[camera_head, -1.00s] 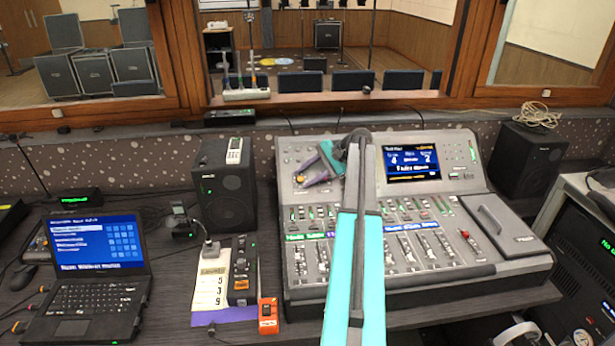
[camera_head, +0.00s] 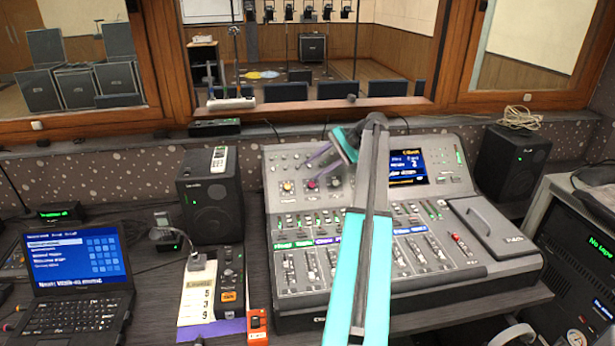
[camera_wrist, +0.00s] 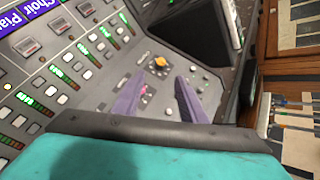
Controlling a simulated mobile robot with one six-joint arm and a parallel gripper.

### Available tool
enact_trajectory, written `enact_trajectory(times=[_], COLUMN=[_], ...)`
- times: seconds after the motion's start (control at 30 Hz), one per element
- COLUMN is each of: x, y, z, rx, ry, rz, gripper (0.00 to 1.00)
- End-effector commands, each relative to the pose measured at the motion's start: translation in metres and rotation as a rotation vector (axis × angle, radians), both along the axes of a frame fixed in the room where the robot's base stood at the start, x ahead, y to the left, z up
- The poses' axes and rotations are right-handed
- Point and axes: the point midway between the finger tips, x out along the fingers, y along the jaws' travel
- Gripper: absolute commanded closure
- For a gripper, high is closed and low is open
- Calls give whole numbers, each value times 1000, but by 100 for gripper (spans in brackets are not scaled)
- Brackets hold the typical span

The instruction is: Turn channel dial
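The grey mixing console (camera_head: 455,240) stands on the desk. A yellow dial (camera_head: 288,187) and a magenta dial (camera_head: 311,185) sit on its upper left panel. I cannot read labels saying which is the channel dial. My gripper (camera_head: 314,160) is above this panel, its purple fingers pointing left. In the wrist view the fingers are spread apart with nothing held between them. There the yellow dial (camera_wrist: 160,62) shows just beyond the fingertips, and the magenta dial (camera_wrist: 143,88) lies close beside the left finger. A third dial is not clearly visible behind the arm.
A laptop (camera_head: 78,265) and a small control box (camera_head: 230,276) are at left. Faders fill the console's front.

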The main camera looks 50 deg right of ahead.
Motion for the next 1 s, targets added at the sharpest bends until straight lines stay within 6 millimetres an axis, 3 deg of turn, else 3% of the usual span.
enact_trajectory(times=[0.3, 1.0], x=[-14, -14], y=[-10, -10], z=[15, 15], rx=[0, 0], ry=[0, 1], rz=[0, 0], gripper=[62, 62])
